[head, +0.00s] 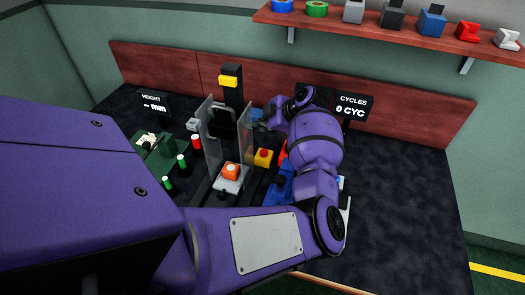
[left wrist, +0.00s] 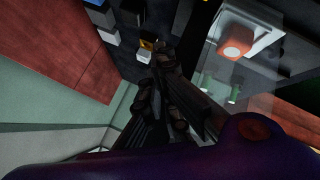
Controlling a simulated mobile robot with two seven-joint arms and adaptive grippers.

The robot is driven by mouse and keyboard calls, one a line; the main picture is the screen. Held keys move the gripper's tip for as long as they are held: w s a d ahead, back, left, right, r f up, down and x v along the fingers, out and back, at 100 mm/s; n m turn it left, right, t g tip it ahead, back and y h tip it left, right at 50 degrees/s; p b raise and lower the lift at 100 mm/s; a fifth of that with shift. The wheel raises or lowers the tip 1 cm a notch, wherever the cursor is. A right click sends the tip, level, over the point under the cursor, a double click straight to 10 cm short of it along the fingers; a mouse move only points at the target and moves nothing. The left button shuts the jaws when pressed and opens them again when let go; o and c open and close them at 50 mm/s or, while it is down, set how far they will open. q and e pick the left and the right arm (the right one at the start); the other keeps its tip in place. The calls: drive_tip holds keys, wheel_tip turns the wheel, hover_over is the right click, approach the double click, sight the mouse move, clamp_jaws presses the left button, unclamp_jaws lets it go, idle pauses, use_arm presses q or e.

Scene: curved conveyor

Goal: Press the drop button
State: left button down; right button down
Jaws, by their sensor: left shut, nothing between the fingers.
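A yellow box with a red push button (head: 263,156) stands on the bench just right of the clear shields; I cannot read a label, so whether it is the drop button is unclear. My left gripper (head: 262,119) is behind it, beside the right clear shield (head: 246,140), partly hidden by my wrist. In the left wrist view its dark fingers (left wrist: 166,66) are together with nothing held. A small yellow part (left wrist: 147,45) shows by the fingertips; contact cannot be told. An orange piece (head: 231,171) sits on a white plate between the shields. My right gripper is out of view.
A black column with a yellow top (head: 229,81) stands behind the shields. A green fixture (head: 157,146) and red and green cylinders stand left. Signs read HEIGHT (head: 153,103) and CYCLES (head: 352,106). Blue parts lie under my forearm. The bench at right (head: 405,175) is clear.

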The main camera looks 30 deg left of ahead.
sight(264, 153)
use_arm(q)
drive_tip(key=shift+f, duration=0.1)
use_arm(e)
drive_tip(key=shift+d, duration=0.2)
